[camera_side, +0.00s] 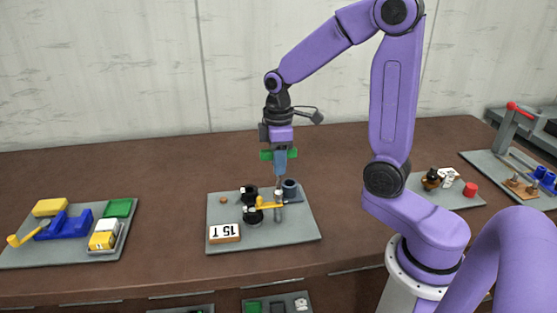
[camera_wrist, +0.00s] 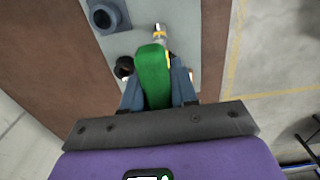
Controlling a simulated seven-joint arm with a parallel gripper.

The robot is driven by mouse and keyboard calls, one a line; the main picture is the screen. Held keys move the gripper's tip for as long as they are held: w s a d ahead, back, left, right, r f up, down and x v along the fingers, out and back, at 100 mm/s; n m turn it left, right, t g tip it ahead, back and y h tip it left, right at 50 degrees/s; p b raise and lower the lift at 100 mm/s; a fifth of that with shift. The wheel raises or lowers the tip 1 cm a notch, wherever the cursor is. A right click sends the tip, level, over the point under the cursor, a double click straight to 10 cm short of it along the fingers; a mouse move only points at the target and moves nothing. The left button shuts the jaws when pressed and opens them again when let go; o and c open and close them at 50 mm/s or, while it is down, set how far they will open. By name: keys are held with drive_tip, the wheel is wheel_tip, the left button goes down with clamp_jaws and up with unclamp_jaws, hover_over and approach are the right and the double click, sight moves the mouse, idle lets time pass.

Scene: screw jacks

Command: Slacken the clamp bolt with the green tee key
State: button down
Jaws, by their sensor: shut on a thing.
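My gripper (camera_side: 279,163) is shut on the handle of the green tee key (camera_side: 265,155), above the grey jack plate. The green handle (camera_wrist: 153,75) fills the space between the blue fingers in the wrist view. The key's shaft points down toward a metal post (camera_side: 278,197) beside the yellow lever (camera_side: 268,205). I cannot tell whether its tip is seated on the clamp bolt, which is too small to make out. A black screw jack (camera_side: 252,212) stands just left of the post.
A blue-grey round holder (camera_side: 291,189) stands close right of the key. A block marked "15 T" (camera_side: 224,233) lies at the plate's front left. Other trays stand left (camera_side: 20,257) and right (camera_side: 455,200). Bare brown table (camera_side: 165,215) lies between the left tray and the jack plate.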

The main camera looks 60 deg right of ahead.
drive_tip(key=shift+f, duration=0.8)
idle(0.4)
idle(0.5)
drive_tip(key=shift+n, duration=2.9)
drive_tip(key=shift+r, duration=0.2)
drive_tip(key=shift+r, duration=0.55)
drive_tip(key=shift+r, duration=3.5)
